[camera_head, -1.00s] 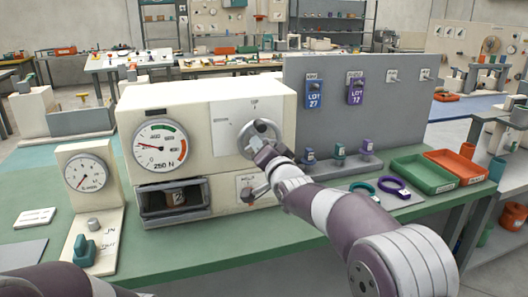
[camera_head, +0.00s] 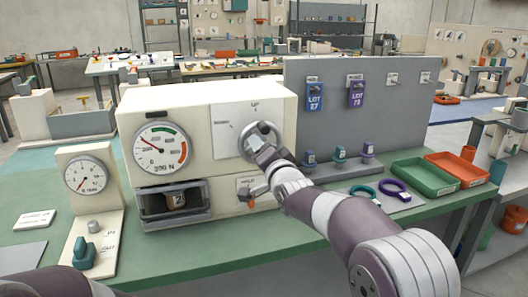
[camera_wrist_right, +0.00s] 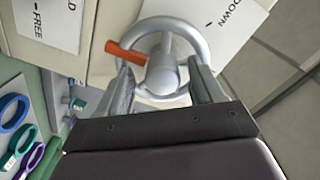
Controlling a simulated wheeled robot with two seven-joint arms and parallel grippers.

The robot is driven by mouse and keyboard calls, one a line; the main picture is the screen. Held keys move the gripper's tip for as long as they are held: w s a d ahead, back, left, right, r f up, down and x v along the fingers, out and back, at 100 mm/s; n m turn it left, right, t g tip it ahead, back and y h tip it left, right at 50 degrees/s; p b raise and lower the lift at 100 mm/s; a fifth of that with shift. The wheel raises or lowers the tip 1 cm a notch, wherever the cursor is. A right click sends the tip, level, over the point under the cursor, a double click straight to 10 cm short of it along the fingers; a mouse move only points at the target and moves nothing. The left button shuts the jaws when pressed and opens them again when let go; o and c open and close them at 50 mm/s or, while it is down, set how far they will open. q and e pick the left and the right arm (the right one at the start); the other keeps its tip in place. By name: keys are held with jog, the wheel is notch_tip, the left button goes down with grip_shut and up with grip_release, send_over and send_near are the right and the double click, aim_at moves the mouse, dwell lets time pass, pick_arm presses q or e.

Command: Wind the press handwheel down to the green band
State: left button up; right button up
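The press (camera_head: 206,110) is a cream box with a round force gauge (camera_head: 162,147) on its front. The gauge needle points to the upper left, left of the green band (camera_head: 165,130) near the top. The grey handwheel (camera_head: 262,137) is on the right of the front, partly hidden by my right gripper (camera_head: 266,154). In the right wrist view the handwheel ring (camera_wrist_right: 203,38) has an orange handle at upper left. My right gripper (camera_wrist_right: 160,80) is open, its fingers on either side of the hub; contact is unclear. My left gripper is out of view.
A numbered block (camera_head: 176,201) sits in the press opening. A lever (camera_head: 250,193) is below the handwheel, close to my right arm. A smaller dial (camera_head: 88,175) stands left. Green (camera_head: 423,177) and orange (camera_head: 457,168) trays and rings lie right.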

jog(key=shift+r, duration=0.1)
jog(key=b+v, duration=0.1)
jog(key=v, duration=1.1)
jog(key=shift+s+b, duration=0.3)
jog(key=shift+s, duration=0.05)
jog(key=shift+d, duration=0.1)
dwell(0.8)
